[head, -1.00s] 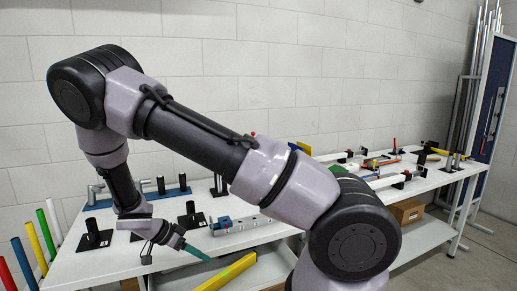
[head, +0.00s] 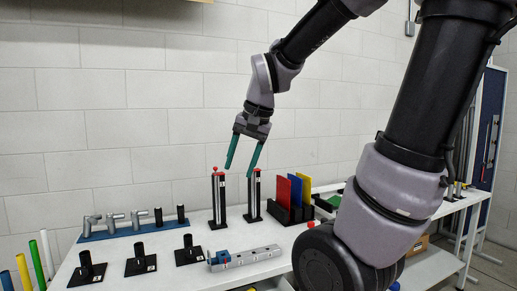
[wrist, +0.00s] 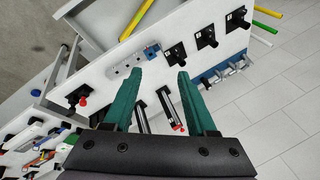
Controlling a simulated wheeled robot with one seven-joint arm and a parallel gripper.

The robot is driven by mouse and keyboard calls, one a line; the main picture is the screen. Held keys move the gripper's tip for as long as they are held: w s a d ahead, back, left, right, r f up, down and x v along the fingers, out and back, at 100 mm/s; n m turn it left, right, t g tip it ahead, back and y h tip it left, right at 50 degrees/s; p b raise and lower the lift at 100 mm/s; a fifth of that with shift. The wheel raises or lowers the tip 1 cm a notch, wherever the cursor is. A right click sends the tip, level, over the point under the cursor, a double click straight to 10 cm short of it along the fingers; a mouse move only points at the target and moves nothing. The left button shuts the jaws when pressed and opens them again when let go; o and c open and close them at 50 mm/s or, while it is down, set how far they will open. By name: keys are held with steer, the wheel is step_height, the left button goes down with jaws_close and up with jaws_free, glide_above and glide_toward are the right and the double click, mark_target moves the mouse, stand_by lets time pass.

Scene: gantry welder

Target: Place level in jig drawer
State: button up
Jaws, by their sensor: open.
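My gripper (head: 240,170) is open and empty, raised above the table with its green fingers pointing down. It also shows in the wrist view (wrist: 160,75), with nothing between the fingertips. A long yellow bar, which looks like the level (wrist: 137,18), lies at the open drawer (wrist: 88,22) at the table's front. It appears to be inside the drawer, well away from my gripper. In the head view the drawer is mostly cut off by the bottom edge.
Two upright posts with red knobs (head: 218,202) (head: 254,196) stand just below my gripper. A rack of coloured plates (head: 290,207) stands to their right. Several black peg stands (head: 140,261) and a grey block with holes (head: 246,257) occupy the front table. The blue-based fixture (head: 132,230) is behind.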

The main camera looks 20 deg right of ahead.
steer(key=s+d+r+n+t, duration=0.2)
steer(key=s+r+t, duration=0.1)
steer(key=s, duration=0.3)
steer(key=shift+r, duration=0.75)
steer(key=shift+s, duration=0.1)
